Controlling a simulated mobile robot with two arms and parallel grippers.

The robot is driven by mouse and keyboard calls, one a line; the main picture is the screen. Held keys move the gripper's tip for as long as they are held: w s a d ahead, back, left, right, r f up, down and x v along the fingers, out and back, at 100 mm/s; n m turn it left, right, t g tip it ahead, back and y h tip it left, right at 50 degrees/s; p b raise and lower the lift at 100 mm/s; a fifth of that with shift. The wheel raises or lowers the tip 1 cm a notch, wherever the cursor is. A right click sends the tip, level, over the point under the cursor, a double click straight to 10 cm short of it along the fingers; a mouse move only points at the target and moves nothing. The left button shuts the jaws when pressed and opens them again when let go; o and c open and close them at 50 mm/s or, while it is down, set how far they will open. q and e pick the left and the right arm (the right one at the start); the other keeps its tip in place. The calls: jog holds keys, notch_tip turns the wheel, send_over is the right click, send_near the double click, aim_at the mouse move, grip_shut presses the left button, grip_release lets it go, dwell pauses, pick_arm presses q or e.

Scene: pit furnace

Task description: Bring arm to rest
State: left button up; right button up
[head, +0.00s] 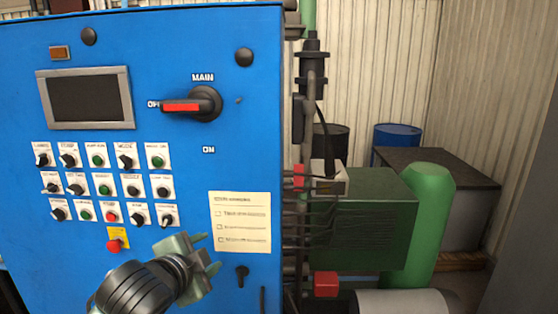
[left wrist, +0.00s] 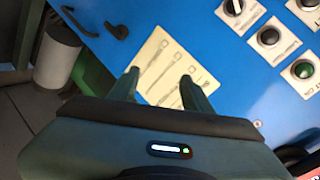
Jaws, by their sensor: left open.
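My left gripper (head: 204,248) is in front of the lower part of the blue control cabinet (head: 190,55). Its two fingers are apart with nothing between them. In the left wrist view the open fingers (left wrist: 162,90) point toward the paper checklist (left wrist: 172,66) on the cabinet. In the head view the checklist (head: 241,222) is just right of the gripper. My right gripper is in neither view.
The cabinet carries a red-handled main switch (head: 182,107), a dark screen (head: 84,98), rows of knobs and buttons, and a red emergency button (head: 114,246). Pipes, a green machine (head: 372,235) and a green cylinder (head: 431,210) stand to the right.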

pick_arm(q)
jog(key=s+a+f+n+g, duration=0.1)
jog(key=s+f+n+g, duration=0.15)
jog(key=s+f, duration=0.6)
jog(key=s+a+f+n+g, duration=0.15)
jog(key=s+f+n, duration=0.35)
jog(key=f, duration=0.7)
jog(key=s+a+f+n+g+y, duration=0.1)
jog(key=s+f+n+g, duration=0.15)
jog(key=s+f, duration=0.45)
jog(key=s+a+f+n+g+y, duration=0.1)
jog(key=s+a+f+n+g, duration=0.2)
jog(key=s, duration=0.9)
notch_tip(320, 180, down, 32)
jog(key=d+r+m+g+b, duration=0.1)
jog(key=m+b, duration=0.1)
jog(key=b, duration=0.4)
jog(key=s+a+f+b, duration=0.1)
jog(key=s+f+b, duration=0.1)
jog(key=s+f, duration=0.6)
jog(key=s+a+f+g+b, duration=0.1)
jog(key=s+f+b, duration=0.1)
jog(key=s+f, duration=0.7)
notch_tip(320, 180, down, 5)
jog(key=shift+a+f+b, duration=0.1)
jog(key=shift+a+b, duration=0.2)
jog(key=shift+s, duration=0.35)
jog(key=shift+c, duration=0.3)
